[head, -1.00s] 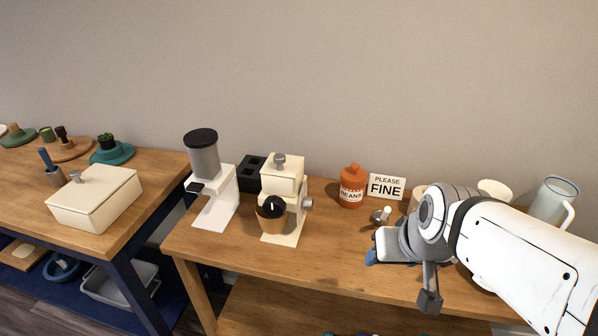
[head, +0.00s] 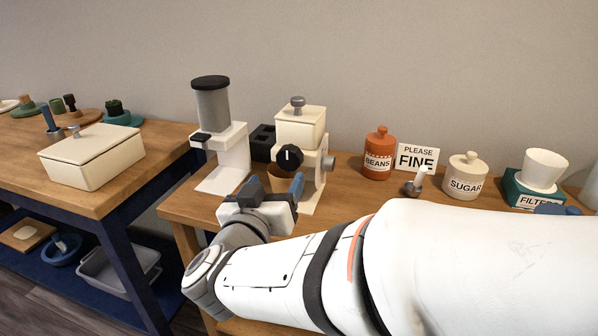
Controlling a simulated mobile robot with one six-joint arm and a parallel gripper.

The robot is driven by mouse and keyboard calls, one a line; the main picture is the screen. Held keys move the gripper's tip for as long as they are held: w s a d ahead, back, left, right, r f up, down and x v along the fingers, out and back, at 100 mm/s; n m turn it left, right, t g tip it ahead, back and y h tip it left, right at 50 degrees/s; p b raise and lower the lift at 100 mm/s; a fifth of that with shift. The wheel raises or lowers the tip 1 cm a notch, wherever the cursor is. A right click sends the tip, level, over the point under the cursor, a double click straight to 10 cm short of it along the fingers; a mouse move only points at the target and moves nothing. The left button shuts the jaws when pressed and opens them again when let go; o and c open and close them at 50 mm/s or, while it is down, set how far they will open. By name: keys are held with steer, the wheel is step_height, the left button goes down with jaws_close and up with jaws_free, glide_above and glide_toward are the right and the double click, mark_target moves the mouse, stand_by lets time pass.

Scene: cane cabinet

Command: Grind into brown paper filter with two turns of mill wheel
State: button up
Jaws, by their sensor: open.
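The cream mill (head: 301,128) stands on the wooden table with a grey knob on its lid. A black dial (head: 289,157) with a white mark is on its front, and a grey wheel-like knob (head: 329,163) sticks out on its right side. The brown paper filter (head: 283,173) is under the dial, its lower part hidden by my gripper. My gripper (head: 275,188) is open, with its fingers pointing at the mill just in front of the filter. Whether the fingers touch the filter or straddle it, I cannot tell.
A white grinder (head: 235,150) with a grey hopper stands left of the mill, a black box (head: 262,142) behind. To the right are the beans jar (head: 378,152), a "PLEASE FINE" sign (head: 417,158), a small grey-handled item (head: 415,184), the sugar jar (head: 466,175) and the filters box (head: 526,194).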

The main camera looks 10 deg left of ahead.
mark_target(288, 163)
steer(key=w+b, duration=0.1)
steer(key=w, duration=0.6)
steer(key=shift+w+d+b, duration=0.1)
steer(key=shift+w+b, duration=0.2)
steer(key=c, duration=1)
steer(key=shift+f+m, duration=0.1)
steer(key=shift+m, duration=0.3)
